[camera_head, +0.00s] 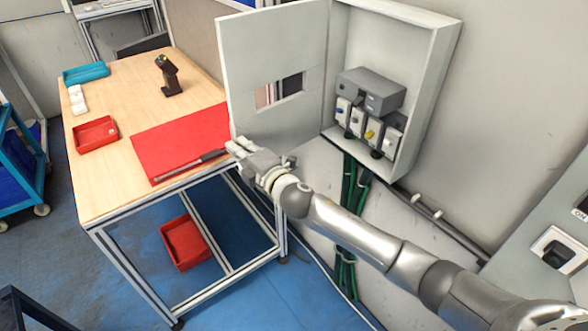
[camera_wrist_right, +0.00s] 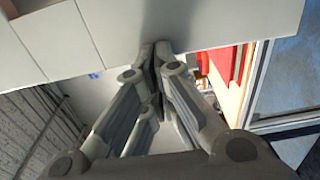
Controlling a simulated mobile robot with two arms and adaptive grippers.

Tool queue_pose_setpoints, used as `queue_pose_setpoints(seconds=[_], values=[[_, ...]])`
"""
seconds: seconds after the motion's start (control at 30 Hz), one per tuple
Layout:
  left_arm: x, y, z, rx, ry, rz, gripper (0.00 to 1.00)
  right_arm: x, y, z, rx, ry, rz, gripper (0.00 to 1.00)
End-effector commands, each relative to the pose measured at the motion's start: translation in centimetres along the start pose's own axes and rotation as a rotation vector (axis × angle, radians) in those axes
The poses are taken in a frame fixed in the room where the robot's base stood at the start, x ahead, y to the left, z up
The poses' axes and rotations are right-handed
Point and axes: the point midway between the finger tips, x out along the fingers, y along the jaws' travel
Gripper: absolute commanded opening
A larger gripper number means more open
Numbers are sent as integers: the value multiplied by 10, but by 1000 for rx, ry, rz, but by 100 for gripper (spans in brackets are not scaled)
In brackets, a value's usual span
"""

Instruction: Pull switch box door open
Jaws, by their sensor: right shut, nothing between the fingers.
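The switch box (camera_head: 425,75) is a white wall cabinet at the upper middle of the head view. Its door (camera_head: 280,50) is swung wide open to the left and has a rectangular cut-out window. My right gripper (camera_head: 234,146) is at the door's lower left corner, near its free edge. In the right wrist view the gripper's fingers (camera_wrist_right: 155,50) are shut together with nothing between them, close to the pale door panel (camera_wrist_right: 180,25). I cannot tell whether they touch it. My left gripper is not in view.
Inside the box are grey switch modules (camera_head: 370,92). A wooden table (camera_head: 120,185) on the left carries a red mat (camera_head: 180,140), a scanner (camera_head: 168,75), a red tray (camera_head: 96,134) and a teal tray (camera_head: 86,73). A red bin (camera_head: 185,243) is under the table.

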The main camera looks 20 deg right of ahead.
Motion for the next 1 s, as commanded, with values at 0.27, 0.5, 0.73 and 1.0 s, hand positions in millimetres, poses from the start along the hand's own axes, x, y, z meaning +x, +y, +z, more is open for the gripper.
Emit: queue_pose_setpoints(seconds=[0.27,0.5,0.73,1.0], values=[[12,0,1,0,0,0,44,25,-1,-2,1,-78,1,0],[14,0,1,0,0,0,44,30,0,-2,-1,-96,0,0],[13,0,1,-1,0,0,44,30,0,-2,-1,-96,1,0],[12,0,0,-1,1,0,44,29,0,1,-1,-96,0,0]])
